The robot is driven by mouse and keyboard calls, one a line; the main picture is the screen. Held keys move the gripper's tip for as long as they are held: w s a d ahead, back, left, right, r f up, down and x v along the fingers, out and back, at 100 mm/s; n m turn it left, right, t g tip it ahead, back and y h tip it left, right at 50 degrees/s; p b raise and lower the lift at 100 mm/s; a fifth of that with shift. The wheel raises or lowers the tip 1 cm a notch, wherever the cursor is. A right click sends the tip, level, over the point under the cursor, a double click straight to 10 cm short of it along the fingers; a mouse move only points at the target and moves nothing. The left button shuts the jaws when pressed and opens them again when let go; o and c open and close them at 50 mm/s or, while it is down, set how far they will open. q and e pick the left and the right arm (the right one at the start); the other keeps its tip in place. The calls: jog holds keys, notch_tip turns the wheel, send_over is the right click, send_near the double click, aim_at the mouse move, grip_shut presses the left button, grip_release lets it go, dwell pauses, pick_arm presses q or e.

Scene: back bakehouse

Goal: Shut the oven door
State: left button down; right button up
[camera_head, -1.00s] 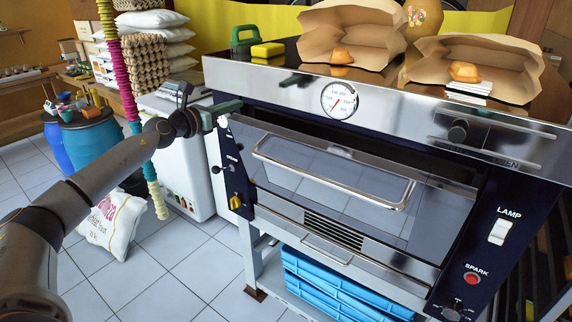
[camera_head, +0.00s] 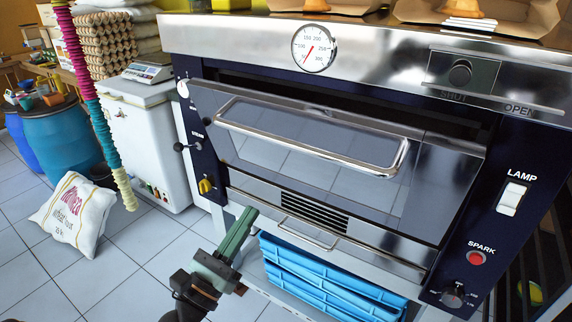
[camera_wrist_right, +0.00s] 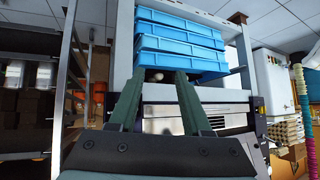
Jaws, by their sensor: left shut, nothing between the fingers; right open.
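The oven door (camera_head: 315,165), a glass panel with a long chrome handle (camera_head: 315,140), is ajar. Its top edge tilts out from the oven body (camera_head: 350,48), with a dark gap above it. My left gripper (camera_head: 251,211) is shut and empty, in front of the oven's lower left part, below the door handle. Whether it touches the oven I cannot tell. My right gripper (camera_wrist_right: 158,74) shows only in the right wrist view, its fingers spread and empty before the stand under the oven. The door is not clearly seen in that view.
Blue crates (camera_head: 330,277) are stacked under the oven and also show in the right wrist view (camera_wrist_right: 180,43). A white chest (camera_head: 150,140) with a scale, a ringed hanging cord (camera_head: 100,120), a flour sack (camera_head: 75,215) and blue drums (camera_head: 62,140) stand left.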

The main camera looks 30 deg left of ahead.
pick_arm(q)
jog(key=p, duration=0.5)
send_near(289, 148)
jog(key=x, duration=0.6)
jog(key=shift+w+r, duration=0.15)
jog(key=shift+w, duration=0.25)
pick_arm(e)
jog(key=s+d+r, duration=0.1)
jog(key=d+r, duration=0.1)
jog(key=shift+s+d+h, duration=0.3)
jog(key=shift+s+d, duration=0.05)
jog(key=shift+d, duration=0.05)
